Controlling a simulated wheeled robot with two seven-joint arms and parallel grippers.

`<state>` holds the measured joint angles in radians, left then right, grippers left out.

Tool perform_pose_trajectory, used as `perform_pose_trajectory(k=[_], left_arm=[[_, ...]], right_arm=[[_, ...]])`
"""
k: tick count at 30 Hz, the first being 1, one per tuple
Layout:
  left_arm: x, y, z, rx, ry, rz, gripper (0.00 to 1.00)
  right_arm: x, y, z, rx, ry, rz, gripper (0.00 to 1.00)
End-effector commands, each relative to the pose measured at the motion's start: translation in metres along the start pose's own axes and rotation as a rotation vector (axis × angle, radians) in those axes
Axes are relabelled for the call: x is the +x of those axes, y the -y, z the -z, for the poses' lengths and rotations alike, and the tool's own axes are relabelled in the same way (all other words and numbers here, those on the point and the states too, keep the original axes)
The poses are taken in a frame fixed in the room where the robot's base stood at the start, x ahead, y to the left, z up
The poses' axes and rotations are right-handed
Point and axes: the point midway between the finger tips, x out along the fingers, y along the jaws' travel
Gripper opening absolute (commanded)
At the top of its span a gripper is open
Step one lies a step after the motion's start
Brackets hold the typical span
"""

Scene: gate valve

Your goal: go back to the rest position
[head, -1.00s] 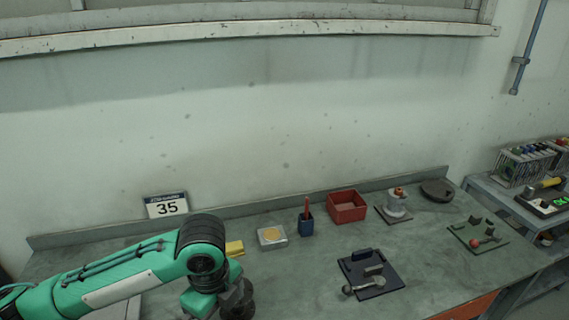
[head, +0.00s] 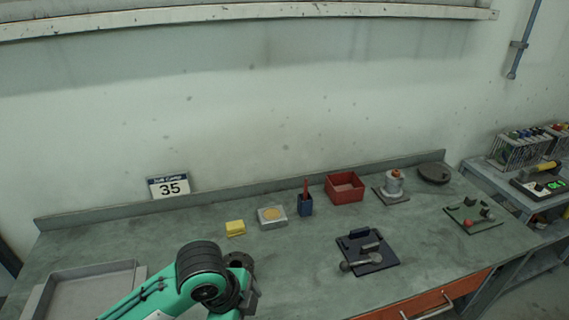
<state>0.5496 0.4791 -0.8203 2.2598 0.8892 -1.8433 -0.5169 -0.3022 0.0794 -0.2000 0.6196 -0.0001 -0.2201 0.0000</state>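One green arm of mine comes in from the lower left in the head view, and its black wrist end lies over the front of the workbench (head: 300,280). I take it as my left arm. Its gripper fingers are hidden or below the picture edge, so their opening does not show. My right gripper is not in view. On the bench stands a metal valve-like part with an orange top (head: 394,182) on a flat plate. A dark plate with a grey lever-like part (head: 368,255) lies nearer the front.
A grey tray (head: 85,268) lies at the left, close to my arm. A yellow block (head: 235,228), a square dish (head: 272,216), a blue pen cup (head: 305,204), a red box (head: 345,188) and a green plate (head: 474,215) sit along the bench. A side shelf (head: 515,190) stands right.

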Motion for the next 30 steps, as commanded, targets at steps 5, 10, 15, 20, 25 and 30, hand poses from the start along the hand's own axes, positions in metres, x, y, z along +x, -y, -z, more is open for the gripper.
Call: perform_pose_trajectory(k=[5, 10, 15, 20, 25, 30], left_arm=[[0.018, -0.013, 0.005, -0.215, -0.093, 0.056, 1.00], [0.032, -0.025, -0.003, -0.445, -0.147, 0.107, 1.00], [0.045, -0.041, -0.023, -0.692, -0.167, 0.157, 1.00], [0.057, -0.064, -0.052, -0.931, -0.150, 0.203, 1.00], [0.067, -0.096, -0.089, -1.171, -0.090, 0.255, 1.00], [0.071, -0.129, -0.121, -1.344, -0.016, 0.302, 1.00]], right_arm=[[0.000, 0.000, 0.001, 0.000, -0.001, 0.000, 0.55], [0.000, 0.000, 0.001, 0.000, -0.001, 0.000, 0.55], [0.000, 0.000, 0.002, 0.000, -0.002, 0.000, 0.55], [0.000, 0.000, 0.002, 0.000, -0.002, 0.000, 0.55], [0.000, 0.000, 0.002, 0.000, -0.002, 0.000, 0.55], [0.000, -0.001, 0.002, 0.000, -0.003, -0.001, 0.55]])
